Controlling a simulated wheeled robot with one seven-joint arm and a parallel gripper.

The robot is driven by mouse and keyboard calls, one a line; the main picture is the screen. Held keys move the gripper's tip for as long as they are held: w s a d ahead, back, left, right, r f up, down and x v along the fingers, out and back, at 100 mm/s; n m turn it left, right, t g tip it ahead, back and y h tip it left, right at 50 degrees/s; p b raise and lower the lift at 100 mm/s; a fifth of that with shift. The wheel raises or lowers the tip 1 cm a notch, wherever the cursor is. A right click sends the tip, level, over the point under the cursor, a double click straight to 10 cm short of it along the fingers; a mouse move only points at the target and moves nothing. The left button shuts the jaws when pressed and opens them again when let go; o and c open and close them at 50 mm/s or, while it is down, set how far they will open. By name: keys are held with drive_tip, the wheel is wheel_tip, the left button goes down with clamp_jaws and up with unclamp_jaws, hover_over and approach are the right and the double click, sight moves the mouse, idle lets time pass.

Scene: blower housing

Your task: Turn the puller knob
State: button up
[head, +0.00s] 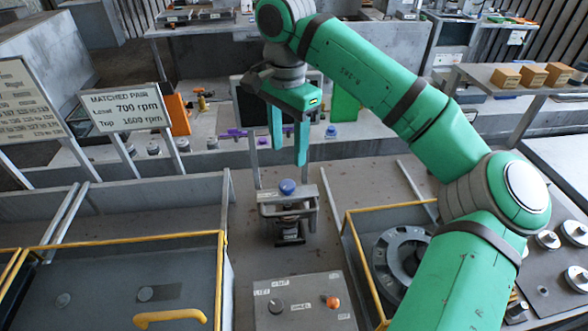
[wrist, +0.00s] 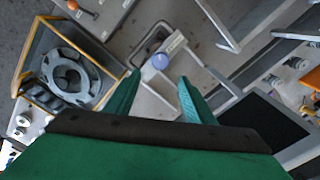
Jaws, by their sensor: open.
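A blue round knob (head: 287,187) sits on top of a small grey metal puller frame (head: 302,203) on the bench, near the middle of the head view. My gripper (head: 289,155) hangs above the knob with its green fingers pointing down. It is open and empty, and the fingertips look apart from the knob. In the wrist view the blue knob (wrist: 160,62) shows just beyond and between the two fingertips (wrist: 160,77). The lower part of the puller is partly hidden under its top bar.
A yellow-edged bin with a grey ring part (head: 392,262) stands to the right, partly behind my arm. A panel with an orange knob (head: 331,302) lies in front. A yellow-edged enclosure (head: 110,290) is at left, with a "MATCHED PAIR" sign (head: 124,109) behind.

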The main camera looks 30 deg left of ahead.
sight(287, 184)
drive_tip(key=f, duration=0.8)
drive_tip(key=shift+s+a+f, duration=0.1)
drive_tip(key=shift+s+f, duration=0.05)
drive_tip(key=shift+s, duration=0.15)
drive_tip(key=shift+f, duration=0.65)
drive_tip(key=shift+w, duration=0.1)
drive_tip(key=shift+c, duration=0.3)
drive_tip(key=c, duration=1)
